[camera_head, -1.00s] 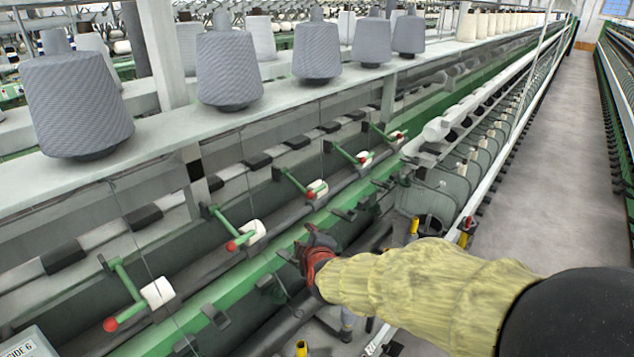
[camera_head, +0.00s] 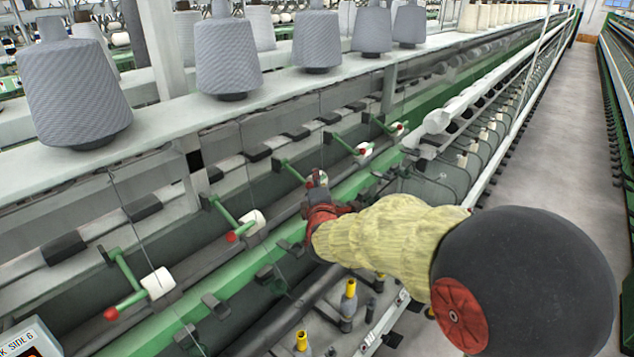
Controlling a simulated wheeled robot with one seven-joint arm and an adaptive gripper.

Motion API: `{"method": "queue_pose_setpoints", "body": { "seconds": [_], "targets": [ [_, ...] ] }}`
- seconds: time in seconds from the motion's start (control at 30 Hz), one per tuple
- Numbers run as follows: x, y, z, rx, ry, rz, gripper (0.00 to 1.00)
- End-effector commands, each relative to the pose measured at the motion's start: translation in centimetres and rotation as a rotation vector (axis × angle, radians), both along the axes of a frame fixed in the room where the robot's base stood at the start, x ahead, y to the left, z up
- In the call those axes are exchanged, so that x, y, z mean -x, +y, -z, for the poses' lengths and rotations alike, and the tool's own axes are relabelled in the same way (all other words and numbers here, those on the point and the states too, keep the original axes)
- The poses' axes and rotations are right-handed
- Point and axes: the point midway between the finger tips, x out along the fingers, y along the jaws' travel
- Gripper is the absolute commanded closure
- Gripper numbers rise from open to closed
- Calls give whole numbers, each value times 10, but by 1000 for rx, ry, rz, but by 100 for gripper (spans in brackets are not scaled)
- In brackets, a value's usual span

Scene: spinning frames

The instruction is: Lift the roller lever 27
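Several roller levers line the machine, each a green arm with a red knob and a white roller. The lever at my gripper (camera_head: 316,196) has its green arm (camera_head: 291,170) and part of its white roller (camera_head: 322,179) showing; the gripper covers the rest. I cannot tell whether they touch, or whether the fingers are open or shut. Other levers are at the lower left (camera_head: 130,284), left of the gripper (camera_head: 235,221), and farther back (camera_head: 350,146) and (camera_head: 386,124). I cannot read a number 27 on any lever.
Large grey yarn cones (camera_head: 226,60) stand on the white shelf (camera_head: 222,112) above the levers. A green rail (camera_head: 215,292) runs below them. Bobbins with yellow tops (camera_head: 349,300) stand under my arm. The grey aisle floor (camera_head: 540,150) at right is open.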

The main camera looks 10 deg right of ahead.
Motion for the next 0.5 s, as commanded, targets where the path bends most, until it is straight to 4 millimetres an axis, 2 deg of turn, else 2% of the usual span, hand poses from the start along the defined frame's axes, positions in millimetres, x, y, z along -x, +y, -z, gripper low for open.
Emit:
{"method": "queue_pose_setpoints", "body": {
  "seconds": [0.13, 0.37, 0.5],
  "targets": [
    [-8, -1, 2, -1, 1, 0, 71],
    [-9, -1, 1, -1, 0, 0, 71],
    [-8, -1, 1, -1, 0, 0, 77]
  ]
}}
